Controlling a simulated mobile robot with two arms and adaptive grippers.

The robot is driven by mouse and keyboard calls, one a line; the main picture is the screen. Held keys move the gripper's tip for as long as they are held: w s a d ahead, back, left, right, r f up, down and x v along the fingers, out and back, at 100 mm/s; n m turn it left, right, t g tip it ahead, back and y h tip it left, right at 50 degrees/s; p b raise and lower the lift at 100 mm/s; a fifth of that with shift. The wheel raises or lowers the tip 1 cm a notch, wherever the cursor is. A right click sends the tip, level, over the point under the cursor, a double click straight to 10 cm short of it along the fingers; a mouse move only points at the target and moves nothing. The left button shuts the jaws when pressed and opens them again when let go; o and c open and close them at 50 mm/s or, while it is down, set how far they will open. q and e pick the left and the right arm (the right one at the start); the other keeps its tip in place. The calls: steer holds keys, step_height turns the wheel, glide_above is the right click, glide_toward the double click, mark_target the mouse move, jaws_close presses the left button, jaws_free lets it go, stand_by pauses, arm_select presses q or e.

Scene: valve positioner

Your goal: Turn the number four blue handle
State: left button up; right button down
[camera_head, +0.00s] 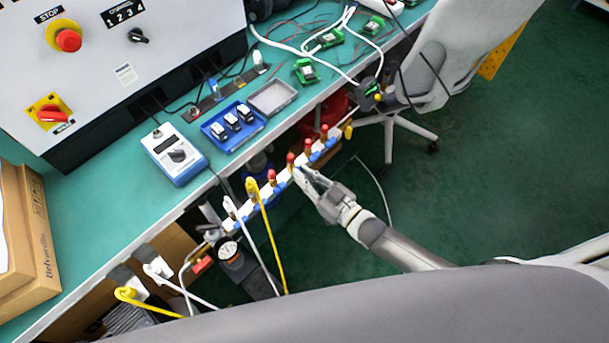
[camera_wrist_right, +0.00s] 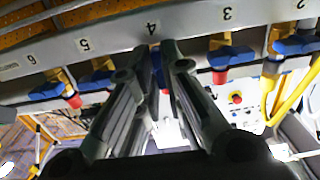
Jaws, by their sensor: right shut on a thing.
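A white manifold bar (camera_wrist_right: 115,40) with numbered valves runs across the top of the right wrist view, its numbers upside down. The number four blue handle (camera_wrist_right: 157,63) shows as a small blue patch between my right gripper's fingers, mostly hidden by them. My right gripper (camera_wrist_right: 158,50) is shut on this handle, under the number 4. The blue handles of three (camera_wrist_right: 232,56) and five (camera_wrist_right: 97,80) sit on either side, clear of the fingers. In the head view my right gripper (camera_head: 302,174) reaches the manifold from the right. My left gripper is not in view.
The manifold hangs along the front edge of the green bench (camera_head: 103,210). Yellow and white hoses (camera_head: 268,235) hang from its left part, near a dark gauge (camera_head: 230,252). An office chair (camera_head: 440,70) stands at upper right. The green floor to the right is clear.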

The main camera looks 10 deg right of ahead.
steer(key=shift+f, duration=0.1)
stand_by(0.3)
steer(key=c, duration=1.6)
jaws_free()
steer(key=shift+o, duration=0.2)
steer(key=shift+s+d, duration=0.1)
steer(key=v, duration=1.1)
steer(key=shift+s+d, duration=0.25)
steer(key=shift+s, duration=0.1)
